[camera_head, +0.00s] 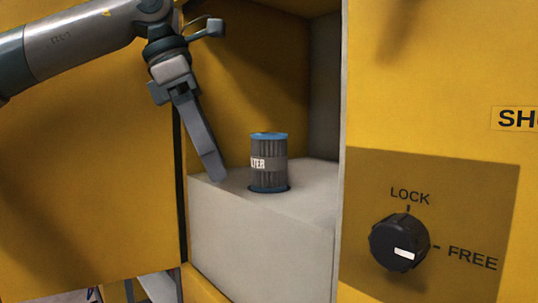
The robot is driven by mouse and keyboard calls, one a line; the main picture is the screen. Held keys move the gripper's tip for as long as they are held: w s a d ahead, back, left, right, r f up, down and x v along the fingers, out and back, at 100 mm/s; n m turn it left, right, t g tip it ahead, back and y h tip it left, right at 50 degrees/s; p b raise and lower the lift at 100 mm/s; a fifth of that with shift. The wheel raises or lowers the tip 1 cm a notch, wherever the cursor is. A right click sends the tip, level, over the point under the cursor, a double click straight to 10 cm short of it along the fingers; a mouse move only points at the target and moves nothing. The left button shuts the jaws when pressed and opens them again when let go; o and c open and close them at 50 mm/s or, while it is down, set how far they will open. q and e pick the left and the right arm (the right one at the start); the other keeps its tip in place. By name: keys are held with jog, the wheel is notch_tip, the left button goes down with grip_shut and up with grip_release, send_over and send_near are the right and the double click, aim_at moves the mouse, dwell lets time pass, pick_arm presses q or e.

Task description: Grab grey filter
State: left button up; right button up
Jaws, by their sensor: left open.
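The grey filter (269,170) is a ribbed grey cylinder with blue ends and a white label reading "LTER". It stands upright on a light grey block (262,232) inside an open yellow compartment. My left gripper (218,176) reaches in from the upper left. It is open and points down, its visible finger just left of the filter, with a gap between them. The other finger is hard to make out. My right gripper is not in view.
The compartment's right wall edge (339,150) stands right of the filter. A yellow panel (85,180) fills the left side. A black knob (399,243) on the right panel is marked LOCK and FREE, with its white mark toward the lower right.

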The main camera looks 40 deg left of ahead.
aim_at(266, 159)
pick_arm(q)
jog(key=shift+w+d+p, duration=0.2)
jog(key=shift+w+d, duration=0.3)
jog(key=shift+w, duration=0.2)
jog(key=shift+w+d+p, duration=0.2)
jog(key=shift+w+d, duration=0.25)
jog(key=shift+w, duration=0.25)
jog(key=shift+w+d+r+p, duration=0.1)
jog(key=shift+w+d+p, duration=0.25)
jog(key=shift+w, duration=0.05)
jog(key=w+d, duration=0.1)
jog(key=w+d+p, duration=0.1)
jog(key=w, duration=0.1)
jog(key=shift+w+d+p, duration=0.2)
jog(key=shift+p, duration=0.3)
jog(key=shift+w+f, duration=0.15)
jog(key=shift+f, duration=0.45)
jog(key=shift+a, duration=0.1)
